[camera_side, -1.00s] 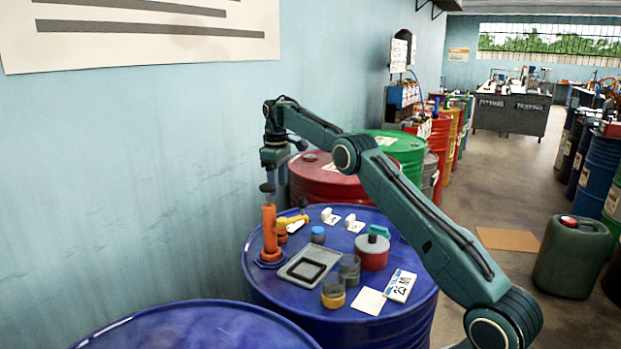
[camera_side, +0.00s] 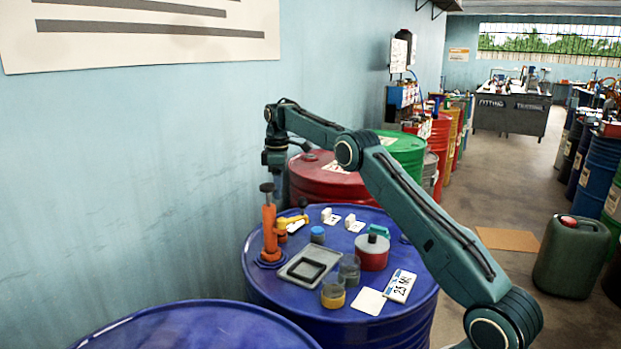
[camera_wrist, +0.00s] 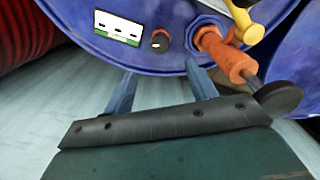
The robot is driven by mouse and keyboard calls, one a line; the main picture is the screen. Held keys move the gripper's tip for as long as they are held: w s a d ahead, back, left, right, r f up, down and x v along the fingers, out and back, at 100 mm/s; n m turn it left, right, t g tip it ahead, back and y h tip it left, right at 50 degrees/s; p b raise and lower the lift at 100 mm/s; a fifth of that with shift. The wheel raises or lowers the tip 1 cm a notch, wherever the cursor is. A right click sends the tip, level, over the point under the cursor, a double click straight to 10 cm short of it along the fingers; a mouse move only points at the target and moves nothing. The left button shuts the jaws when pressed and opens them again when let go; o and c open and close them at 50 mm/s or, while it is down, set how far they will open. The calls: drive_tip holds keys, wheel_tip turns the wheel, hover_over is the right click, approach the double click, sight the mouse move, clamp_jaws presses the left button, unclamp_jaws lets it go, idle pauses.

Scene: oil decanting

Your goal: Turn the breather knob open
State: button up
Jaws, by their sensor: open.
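The breather knob (camera_wrist: 160,40) is small, dark and round with an orange-red rim. It sits on the blue drum lid (camera_wrist: 178,10) near the lid's edge, between a label and the orange pump (camera_wrist: 225,57). I cannot make it out in the side view. My gripper (camera_wrist: 160,67) is open and empty, its two fingers pointing toward the knob, with the fingertips apart from it and on either side of its line. In the side view, my gripper (camera_side: 278,185) hangs behind the upright orange pump (camera_side: 269,232), near the wall.
A white and green label (camera_wrist: 118,28) lies left of the knob. The lid also holds a grey tray (camera_side: 309,266), a red can (camera_side: 372,255) and cups. A red drum (camera_side: 325,180) stands behind.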

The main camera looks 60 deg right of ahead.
wheel_tip(320, 180, down, 12)
drive_tip(key=shift+f, duration=0.25)
idle(0.4)
drive_tip(key=c, duration=1)
